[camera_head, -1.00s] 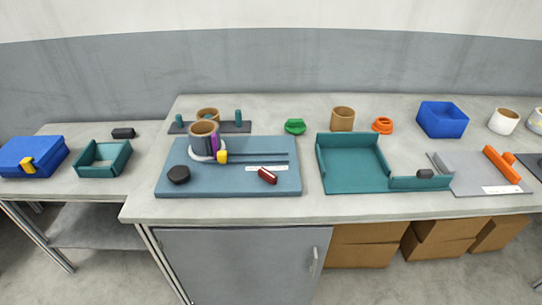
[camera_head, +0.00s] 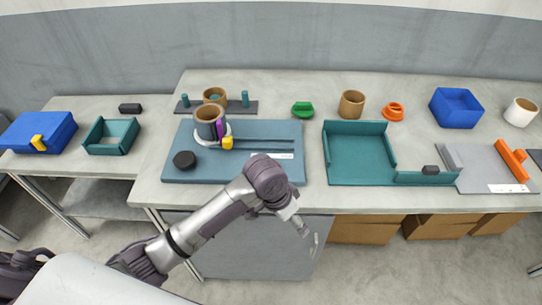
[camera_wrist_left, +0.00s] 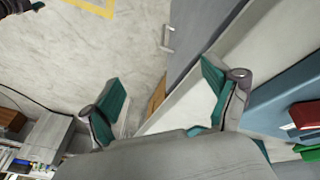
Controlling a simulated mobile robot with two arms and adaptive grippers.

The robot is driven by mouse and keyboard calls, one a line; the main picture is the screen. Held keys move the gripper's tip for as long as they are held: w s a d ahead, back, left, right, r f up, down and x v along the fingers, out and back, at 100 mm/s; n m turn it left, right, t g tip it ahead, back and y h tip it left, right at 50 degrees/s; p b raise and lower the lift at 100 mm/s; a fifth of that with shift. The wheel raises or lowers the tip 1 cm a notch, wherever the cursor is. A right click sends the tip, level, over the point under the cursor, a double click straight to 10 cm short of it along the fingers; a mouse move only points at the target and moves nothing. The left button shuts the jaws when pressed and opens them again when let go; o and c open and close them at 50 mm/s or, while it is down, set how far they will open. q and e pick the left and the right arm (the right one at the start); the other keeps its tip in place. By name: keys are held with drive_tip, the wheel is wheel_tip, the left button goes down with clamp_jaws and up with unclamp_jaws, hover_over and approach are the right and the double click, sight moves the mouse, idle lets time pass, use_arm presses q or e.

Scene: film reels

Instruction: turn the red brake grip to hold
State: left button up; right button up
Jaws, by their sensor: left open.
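The red brake grip (camera_wrist_left: 306,114) shows at the right edge of the left wrist view, partly cut off, on the blue-grey board. In the head view my left arm's wrist covers its place on the board (camera_head: 182,132), so which way it points cannot be read there. A white label (camera_head: 285,156) lies on the board just beyond my arm. My left gripper (camera_wrist_left: 163,90) is open and empty, its teal fingertips apart over the bench's front edge and the floor. It is to the side of the red grip and not touching it. My right gripper is not in view.
On the board stand a brown reel core (camera_head: 210,122), a yellow block (camera_head: 228,143) and a black knob (camera_head: 184,160). A teal tray (camera_head: 360,182) lies to the right.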

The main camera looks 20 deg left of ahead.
use_arm(q)
drive_tip(key=shift+m+g+y, duration=0.3)
drive_tip(key=shift+g+y, duration=0.2)
drive_tip(key=shift+y, duration=0.3)
drive_tip(key=w+a+r, duration=0.1)
drive_tip(key=w+r, duration=0.1)
drive_tip(key=w+a+r, duration=0.1)
drive_tip(key=w+r, duration=0.1)
drive_tip(key=w, duration=0.1)
drive_tip(key=w+a+r, duration=0.1)
drive_tip(key=w+r, duration=0.1)
drive_tip(key=w, duration=0.1)
drive_tip(key=shift+r, duration=0.3)
drive_tip(key=w+a+r+n+y, duration=0.2)
drive_tip(key=w+a+r, duration=0.45)
drive_tip(key=r, duration=0.45)
drive_tip(key=shift+g, duration=0.3)
drive_tip(key=f+p, duration=0.1)
drive_tip(key=f, duration=0.3)
drive_tip(key=f+p, duration=0.1)
drive_tip(key=f, duration=0.4)
drive_tip(key=f+p, duration=0.1)
drive_tip(key=f, duration=0.4)
drive_tip(key=shift+a, duration=0.35)
drive_tip(key=c, duration=1.1)
